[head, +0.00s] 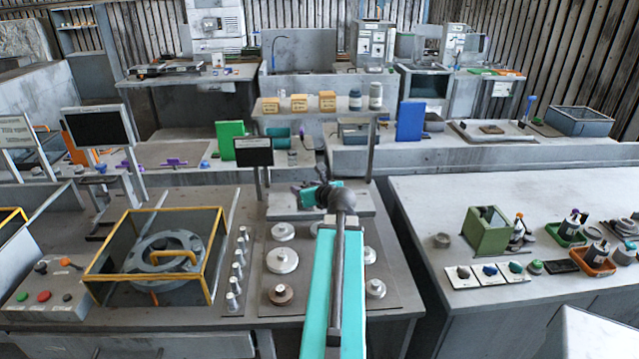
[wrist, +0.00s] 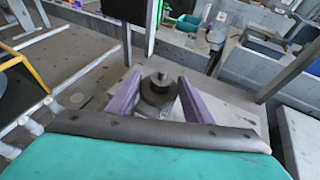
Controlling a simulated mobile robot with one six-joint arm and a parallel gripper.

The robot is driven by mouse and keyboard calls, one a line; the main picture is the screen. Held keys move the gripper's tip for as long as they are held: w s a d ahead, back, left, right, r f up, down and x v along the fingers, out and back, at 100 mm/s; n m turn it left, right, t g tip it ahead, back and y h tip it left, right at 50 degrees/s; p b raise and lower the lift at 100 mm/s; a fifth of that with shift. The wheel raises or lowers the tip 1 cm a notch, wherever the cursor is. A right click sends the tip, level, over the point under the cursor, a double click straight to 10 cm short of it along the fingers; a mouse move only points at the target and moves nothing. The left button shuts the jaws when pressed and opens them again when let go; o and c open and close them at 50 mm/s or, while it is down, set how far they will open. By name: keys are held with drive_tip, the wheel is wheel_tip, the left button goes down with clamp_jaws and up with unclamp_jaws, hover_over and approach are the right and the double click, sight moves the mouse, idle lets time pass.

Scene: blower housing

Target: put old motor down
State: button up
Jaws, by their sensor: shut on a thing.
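My gripper (wrist: 160,80) has two purple fingers, in the wrist view on either side of the old motor (wrist: 157,97), a dark round body with a short shaft on top. The fingers are shut on it, and it looks upright. In the head view my gripper (head: 302,188) is small, beyond the teal arm, over a pale grey raised slab (head: 285,209) at the back of the near bench. The motor cannot be made out clearly there. I cannot tell whether its underside touches the slab; the wrist housing hides part of the view below.
A yellow-framed guard (head: 205,262) around a round housing (head: 160,254) stands to the left. Several metal discs (head: 282,260) sit on a plate in front. A small screen on a post (head: 253,152) and a shelf post (head: 371,152) rise close by. The right bench has free room.

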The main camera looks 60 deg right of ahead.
drive_tip(key=d+p, duration=0.1)
drive_tip(key=d, duration=0.6)
drive_tip(key=shift+s+f, duration=0.25)
drive_tip(key=shift+f, duration=0.05)
drive_tip(key=shift+d, duration=0.1)
drive_tip(key=shift+d+f+p, duration=0.2)
drive_tip(key=shift+f+p, duration=0.15)
drive_tip(key=shift+f, duration=0.55)
drive_tip(key=shift+d+f+p, duration=0.2)
drive_tip(key=shift+f+p, duration=0.1)
drive_tip(key=shift+f, duration=0.6)
drive_tip(key=shift+f, duration=0.1)
drive_tip(key=o, duration=1.4)
drive_tip(key=shift+s+a, duration=0.1)
drive_tip(key=b+v, duration=0.2)
drive_tip(key=v, duration=1)
drive_tip(key=shift+b, duration=0.35)
